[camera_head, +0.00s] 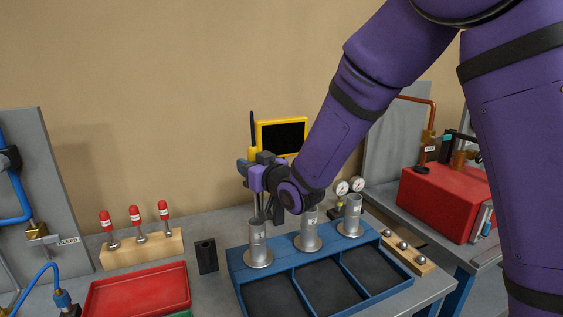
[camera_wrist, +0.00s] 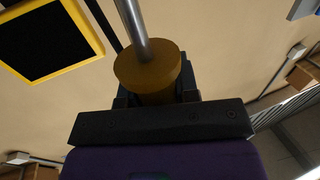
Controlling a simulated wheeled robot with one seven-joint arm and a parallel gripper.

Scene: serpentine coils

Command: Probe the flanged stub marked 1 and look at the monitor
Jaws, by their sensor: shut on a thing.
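My gripper (camera_head: 258,172) is shut on a probe, whose brass-coloured collar (camera_wrist: 148,72) and grey metal shaft (camera_wrist: 133,25) show in the wrist view. In the head view the gripper is above the left flanged stub (camera_head: 258,246), and a thin shaft runs down toward that stub's top. I cannot tell whether the tip is inside. A middle stub (camera_head: 308,238) and a right stub (camera_head: 351,222) stand beside it on the blue tray's back ledge. Their marks are too small to read surely. The yellow-framed monitor (camera_head: 283,134) has a dark screen, also seen in the wrist view (camera_wrist: 45,42).
The blue tray (camera_head: 236,268) has dark, empty-looking compartments. A red tray (camera_head: 140,290), a black holder (camera_head: 206,255) and a wooden block with red-capped pieces (camera_head: 143,249) lie left. Gauges (camera_head: 349,186) stand behind the stubs. A red box (camera_head: 440,203) is at right.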

